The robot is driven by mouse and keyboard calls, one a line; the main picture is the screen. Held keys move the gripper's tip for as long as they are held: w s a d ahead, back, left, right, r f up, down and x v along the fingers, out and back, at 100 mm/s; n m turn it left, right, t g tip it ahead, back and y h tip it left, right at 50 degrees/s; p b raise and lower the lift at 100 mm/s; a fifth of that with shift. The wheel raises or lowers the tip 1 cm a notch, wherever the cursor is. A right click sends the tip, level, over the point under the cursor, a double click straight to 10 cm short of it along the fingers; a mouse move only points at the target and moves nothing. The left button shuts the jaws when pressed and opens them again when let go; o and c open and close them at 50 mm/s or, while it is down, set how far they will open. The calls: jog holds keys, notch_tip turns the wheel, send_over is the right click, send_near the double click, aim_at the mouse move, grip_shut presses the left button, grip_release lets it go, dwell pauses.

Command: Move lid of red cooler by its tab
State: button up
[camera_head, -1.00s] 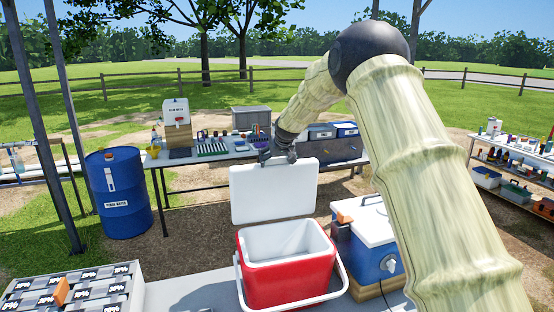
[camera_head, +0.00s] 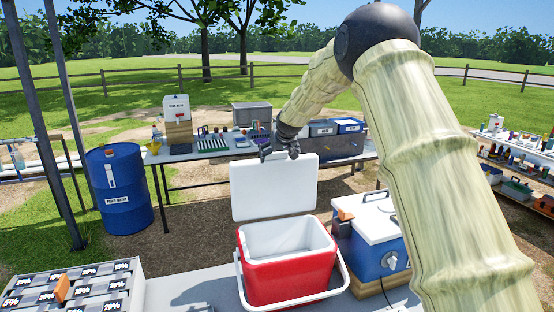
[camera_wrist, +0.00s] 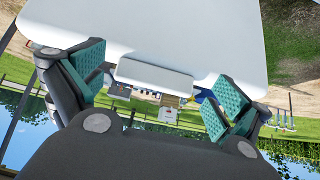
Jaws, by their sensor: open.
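The red cooler (camera_head: 289,278) stands open on the near table, its white inside bare where I can see it. Its white lid (camera_head: 273,190) stands upright at the cooler's back edge. My gripper (camera_head: 279,152) is just above the lid's top edge. In the wrist view, my gripper (camera_wrist: 157,92) is open, with teal pads apart on either side of the lid's small white tab (camera_wrist: 153,75). The lid (camera_wrist: 150,28) fills the top of that view. The pads do not appear to touch the tab.
A blue cooler (camera_head: 374,249) with a white lid and an orange item on top stands right of the red cooler. A tray of labelled packs (camera_head: 75,286) is at the left. A back table (camera_head: 222,153) holds bottles and boxes. A blue drum (camera_head: 121,188) stands on the ground.

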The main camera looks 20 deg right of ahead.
jog(key=v, duration=0.9)
jog(key=shift+s+f, duration=0.15)
jog(key=shift+f, duration=0.1)
